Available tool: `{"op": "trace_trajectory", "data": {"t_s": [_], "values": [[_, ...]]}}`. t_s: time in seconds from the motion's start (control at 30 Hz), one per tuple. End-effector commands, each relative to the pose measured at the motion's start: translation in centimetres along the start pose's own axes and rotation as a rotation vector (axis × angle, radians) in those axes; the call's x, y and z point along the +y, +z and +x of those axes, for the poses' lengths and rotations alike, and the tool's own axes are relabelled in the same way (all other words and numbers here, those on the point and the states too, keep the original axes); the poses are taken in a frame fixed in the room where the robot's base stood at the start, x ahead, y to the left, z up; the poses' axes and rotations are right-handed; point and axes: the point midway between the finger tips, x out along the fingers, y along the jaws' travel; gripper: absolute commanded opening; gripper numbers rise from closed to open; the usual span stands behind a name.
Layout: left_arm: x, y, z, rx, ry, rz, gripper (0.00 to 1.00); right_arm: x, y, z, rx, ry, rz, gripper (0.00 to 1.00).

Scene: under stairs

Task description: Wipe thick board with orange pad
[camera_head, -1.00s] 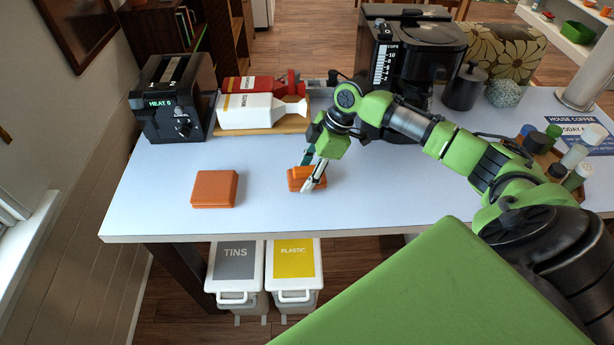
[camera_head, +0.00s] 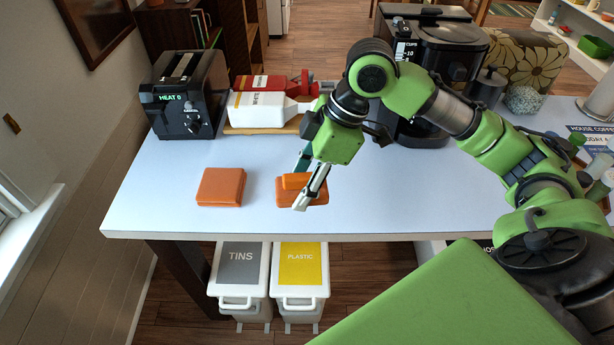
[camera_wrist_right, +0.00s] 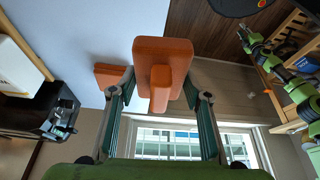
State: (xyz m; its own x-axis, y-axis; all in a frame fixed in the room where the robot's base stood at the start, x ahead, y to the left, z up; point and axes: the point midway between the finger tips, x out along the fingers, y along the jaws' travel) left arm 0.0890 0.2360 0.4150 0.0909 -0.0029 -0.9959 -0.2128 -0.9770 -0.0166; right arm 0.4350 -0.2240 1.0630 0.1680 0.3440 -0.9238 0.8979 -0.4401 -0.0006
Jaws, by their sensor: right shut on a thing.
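The thick board (camera_head: 220,187), an orange-brown square block, lies flat on the left part of the white table. The pad looks held above the table. In the right wrist view the pad (camera_wrist_right: 170,50) is between my right fingertips (camera_wrist_right: 160,90), its handle toward the camera. My left gripper is out of view.
A black toaster (camera_head: 185,95) stands at the back left. A red bottle and a white bottle (camera_head: 262,108) lie on a wooden tray behind the pad. A black coffee maker (camera_head: 450,60) stands at the back right. The table around the board is clear.

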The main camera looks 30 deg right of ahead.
Motion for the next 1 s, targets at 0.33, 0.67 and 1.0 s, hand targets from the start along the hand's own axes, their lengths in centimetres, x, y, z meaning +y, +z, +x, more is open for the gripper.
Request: {"op": "trace_trajectory", "data": {"t_s": [0.33, 0.67, 1.0], "values": [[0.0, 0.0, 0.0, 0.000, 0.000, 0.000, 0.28, -0.3, -0.2, -0.1, 0.000, 0.000, -0.001, 0.42], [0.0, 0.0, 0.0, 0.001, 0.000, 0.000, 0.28, -0.3, -0.3, 0.1, -0.001, 0.022, 0.048, 0.27], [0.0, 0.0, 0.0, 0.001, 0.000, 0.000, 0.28, -0.2, -2.0, 1.3, 0.004, 0.206, 0.476, 0.27]]}}
